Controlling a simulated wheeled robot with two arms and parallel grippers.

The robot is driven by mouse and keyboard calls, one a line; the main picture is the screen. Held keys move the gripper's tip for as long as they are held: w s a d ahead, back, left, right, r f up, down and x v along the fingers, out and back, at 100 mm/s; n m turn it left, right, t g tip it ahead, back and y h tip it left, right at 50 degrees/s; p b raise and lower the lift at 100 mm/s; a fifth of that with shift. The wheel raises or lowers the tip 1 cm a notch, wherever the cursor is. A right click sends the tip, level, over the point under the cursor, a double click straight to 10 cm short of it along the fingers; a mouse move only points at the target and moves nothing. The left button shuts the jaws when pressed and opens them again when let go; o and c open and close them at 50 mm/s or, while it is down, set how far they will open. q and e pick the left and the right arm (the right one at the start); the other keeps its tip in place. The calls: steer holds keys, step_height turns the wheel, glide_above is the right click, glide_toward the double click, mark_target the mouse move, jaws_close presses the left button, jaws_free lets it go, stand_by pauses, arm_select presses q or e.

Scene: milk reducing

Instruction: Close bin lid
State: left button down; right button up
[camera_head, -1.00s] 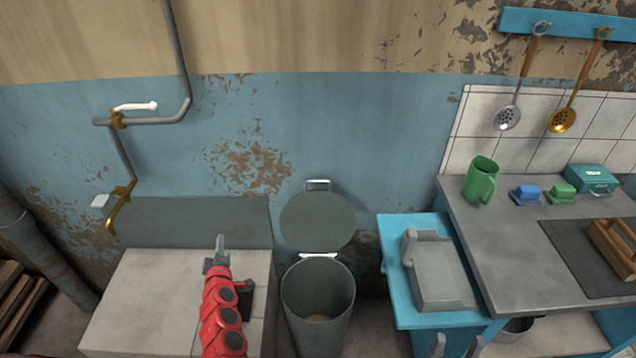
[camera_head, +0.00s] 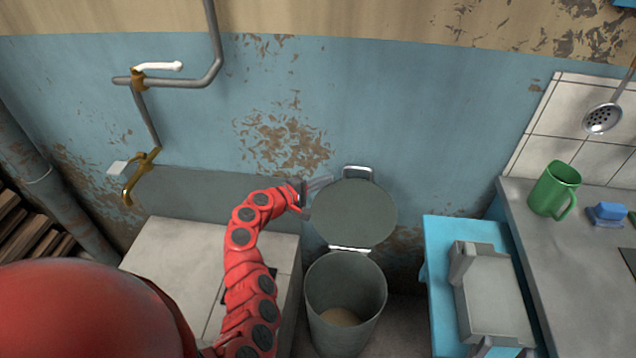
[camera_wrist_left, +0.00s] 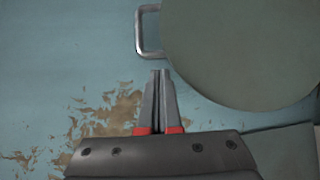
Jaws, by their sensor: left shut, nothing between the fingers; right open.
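The grey bin (camera_head: 345,300) stands on the floor between the tiled block and the blue cabinet. Its round lid (camera_head: 355,212) is open, tilted up toward the wall, with a metal handle (camera_head: 358,173) at its top edge. My left gripper (camera_head: 325,183) is shut and empty at the upper left of the lid, close to the handle. In the left wrist view the shut fingertips (camera_wrist_left: 160,74) are just below the handle (camera_wrist_left: 149,31) and left of the lid (camera_wrist_left: 250,50); contact cannot be told. Two grey fingertips of my right gripper (camera_head: 500,346) show at the bottom edge.
A tiled block (camera_head: 160,265) is left of the bin, under a tap (camera_head: 140,178) and pipes on the wall. A blue cabinet (camera_head: 435,260) with a grey scale-like object (camera_head: 492,298) is on the right. A green mug (camera_head: 555,190) stands on the counter.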

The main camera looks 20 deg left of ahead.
arm_select(q)
steer(key=shift+x, duration=2.5)
